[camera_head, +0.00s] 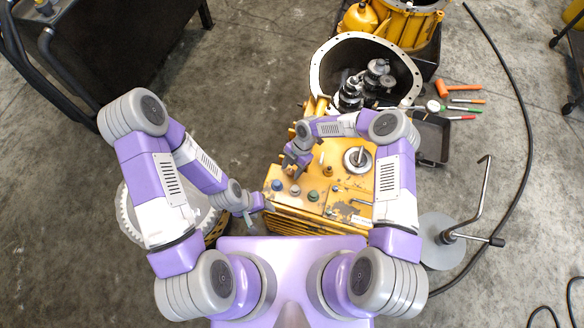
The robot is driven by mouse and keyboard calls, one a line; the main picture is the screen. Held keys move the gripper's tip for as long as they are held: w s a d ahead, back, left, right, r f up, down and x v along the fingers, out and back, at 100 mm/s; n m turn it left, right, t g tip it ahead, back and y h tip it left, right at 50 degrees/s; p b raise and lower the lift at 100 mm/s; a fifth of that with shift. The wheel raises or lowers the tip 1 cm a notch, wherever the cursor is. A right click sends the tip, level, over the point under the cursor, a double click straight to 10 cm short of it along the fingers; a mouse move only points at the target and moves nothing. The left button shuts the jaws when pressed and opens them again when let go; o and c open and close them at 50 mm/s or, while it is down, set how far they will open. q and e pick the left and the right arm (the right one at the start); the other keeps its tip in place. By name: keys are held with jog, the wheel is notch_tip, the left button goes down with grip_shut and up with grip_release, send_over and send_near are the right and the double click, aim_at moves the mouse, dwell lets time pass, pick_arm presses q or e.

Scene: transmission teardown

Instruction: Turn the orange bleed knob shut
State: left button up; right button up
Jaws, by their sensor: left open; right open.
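A yellow machine box (350,185) stands in front of me with several small knobs and caps on its top. A small orange-brown knob (328,171) stands upright near the middle of that top; it is too small to tell whether it is turned open or shut. My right gripper (293,167) is open over the left part of the top, left of the orange-brown knob and apart from it. My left gripper (261,213) is open and empty at the box's front left corner, farther from the knob.
Blue (277,185) and green (313,195) caps sit near the front edge. A round metal fitting (357,159) with an upright rod is to the right. Behind are an open round housing (322,72) and a dark tray (433,137). A crank stand (437,243) is at right.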

jog(key=shift+c, duration=0.4)
grip_shut()
jog(key=shift+m, duration=0.3)
jog(key=m+t+b, duration=0.1)
jog(key=m, duration=0.2)
jog(key=shift+s+d+y, duration=0.1)
jog(key=shift+y, duration=0.3)
jog(key=m+t+b, duration=0.1)
jog(key=m+t, duration=0.1)
jog(key=m, duration=0.3)
jog(key=shift+s+m, duration=0.15)
jog(key=shift+m, duration=0.25)
jog(key=m+t+b, duration=0.1)
jog(key=m+t, duration=0.1)
jog(key=m, duration=0.2)
jog(key=shift+s+m, duration=0.15)
jog(key=shift+m, duration=0.15)
jog(key=shift+m+t+h+b, duration=0.3)
jog(key=shift+m+t+b, duration=0.35)
jog(key=shift+m, duration=1.25)
